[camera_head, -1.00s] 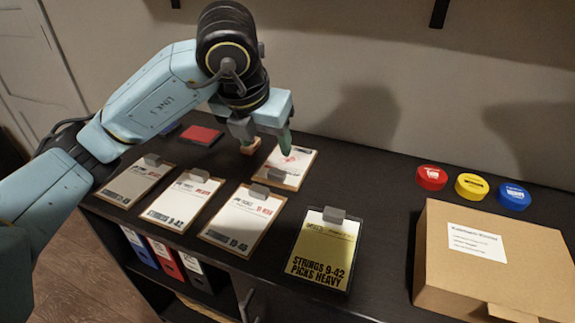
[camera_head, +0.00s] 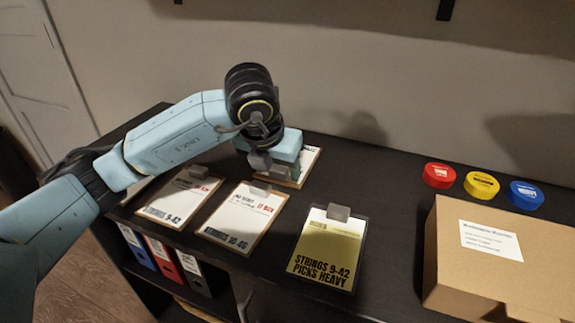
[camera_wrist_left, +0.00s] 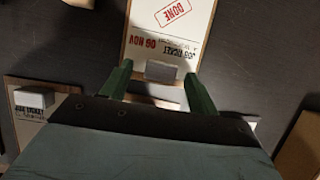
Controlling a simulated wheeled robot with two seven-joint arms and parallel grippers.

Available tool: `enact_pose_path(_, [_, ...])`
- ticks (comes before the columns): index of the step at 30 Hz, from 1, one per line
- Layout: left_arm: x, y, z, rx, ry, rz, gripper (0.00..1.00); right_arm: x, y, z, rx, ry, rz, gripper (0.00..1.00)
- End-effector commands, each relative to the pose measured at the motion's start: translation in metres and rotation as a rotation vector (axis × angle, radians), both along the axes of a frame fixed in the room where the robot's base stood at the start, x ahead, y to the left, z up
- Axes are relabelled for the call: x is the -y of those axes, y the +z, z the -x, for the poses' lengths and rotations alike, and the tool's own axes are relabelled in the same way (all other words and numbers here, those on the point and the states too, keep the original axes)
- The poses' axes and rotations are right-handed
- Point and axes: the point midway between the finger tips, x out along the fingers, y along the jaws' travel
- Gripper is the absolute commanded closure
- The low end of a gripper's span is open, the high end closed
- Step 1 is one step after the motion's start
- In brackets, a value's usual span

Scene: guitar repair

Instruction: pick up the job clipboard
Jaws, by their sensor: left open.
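Several clipboards lie flat on the dark cabinet top. The one at the back (camera_head: 308,160) is mostly hidden in the head view behind my left gripper (camera_head: 279,171). In the left wrist view this clipboard (camera_wrist_left: 166,35) shows a white job ticket with a red DONE stamp and a grey clip (camera_wrist_left: 161,71). My left gripper (camera_wrist_left: 157,82) is open, its green fingers on either side of the clip. I cannot tell its height above the board. In front lie a yellow-sheeted clipboard (camera_head: 328,248) and white-sheeted ones (camera_head: 241,216) (camera_head: 181,200).
A cardboard box (camera_head: 490,260) stands at the right. Behind it are red (camera_head: 439,175), yellow (camera_head: 482,184) and blue (camera_head: 526,195) round tins. Binders (camera_head: 163,258) stand on the shelf below. The top is clear between the yellow-sheeted clipboard and the box.

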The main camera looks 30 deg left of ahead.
Motion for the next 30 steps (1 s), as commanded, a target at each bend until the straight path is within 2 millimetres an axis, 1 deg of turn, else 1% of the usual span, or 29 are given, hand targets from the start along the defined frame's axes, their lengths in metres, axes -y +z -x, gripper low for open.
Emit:
enact_pose_path(3, [0.0, 0.001, 0.0, 0.0, 0.0, 0.0, 0.4, 0.0, 0.0, 0.0, -0.001, 0.0, 0.0, 0.28])
enact_pose_path(15, [0.0, 0.001, 0.0, 0.001, 0.0, 0.0, 0.92, 0.0, 0.0, 0.0, 0.0, 0.0, 0.0, 0.28])
enact_pose_path(23, [0.0, 0.003, 0.0, 0.002, 0.0, 0.0, 0.94, 0.0, 0.0, 0.0, 0.001, 0.0, -0.001, 0.28])
enact_pose_path(26, [0.0, 0.011, 0.0, 0.003, 0.0, -0.001, 0.94, 0.0, 0.0, 0.0, 0.003, 0.0, -0.001, 0.28])
enact_pose_path(29, [0.0, 0.023, 0.0, 0.003, 0.0, 0.0, 0.94, 0.008, -0.012, 0.002, -0.009, -0.001, 0.011, 0.28])
enact_pose_path(30, [0.0, 0.03, 0.0, 0.004, 0.0, 0.001, 0.94, 0.011, -0.016, 0.002, -0.011, -0.001, 0.016, 0.28])
